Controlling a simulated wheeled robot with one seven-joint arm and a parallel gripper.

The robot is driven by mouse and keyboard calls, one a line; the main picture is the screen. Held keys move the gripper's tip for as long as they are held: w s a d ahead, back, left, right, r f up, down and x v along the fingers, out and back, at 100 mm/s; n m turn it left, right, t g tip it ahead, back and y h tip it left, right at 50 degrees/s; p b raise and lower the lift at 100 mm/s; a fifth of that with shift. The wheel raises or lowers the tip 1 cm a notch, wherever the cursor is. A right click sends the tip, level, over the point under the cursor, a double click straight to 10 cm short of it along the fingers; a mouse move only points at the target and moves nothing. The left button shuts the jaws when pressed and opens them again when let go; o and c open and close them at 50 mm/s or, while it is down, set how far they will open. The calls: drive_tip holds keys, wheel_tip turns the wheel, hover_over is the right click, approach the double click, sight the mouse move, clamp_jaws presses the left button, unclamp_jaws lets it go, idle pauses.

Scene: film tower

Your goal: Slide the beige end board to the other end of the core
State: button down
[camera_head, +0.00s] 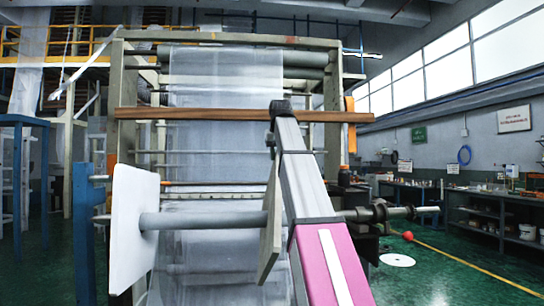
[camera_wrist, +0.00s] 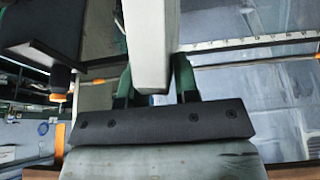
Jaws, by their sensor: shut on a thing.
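The beige end board (camera_head: 270,225) stands upright around the grey core (camera_head: 205,220), seen nearly edge-on, toward the right of the core's visible length. My arm hides part of the board and the core to its right. In the wrist view the board's pale edge (camera_wrist: 150,40) runs between the two green fingers of my gripper (camera_wrist: 153,84), which is shut on it. My gripper does not show in the head view; my arm covers that area.
A white board (camera_head: 131,230) stands at the core's left end. A dark shaft with collars (camera_head: 380,213) sticks out at the right. A brown wooden bar (camera_head: 195,114) crosses the machine frame above. A blue post (camera_head: 84,235) stands at the left.

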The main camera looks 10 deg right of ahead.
drive_tip(key=d, duration=0.7)
drive_tip(key=shift+s+f, duration=0.2)
drive_tip(key=shift+s, duration=0.15)
drive_tip(key=shift+d, duration=0.2)
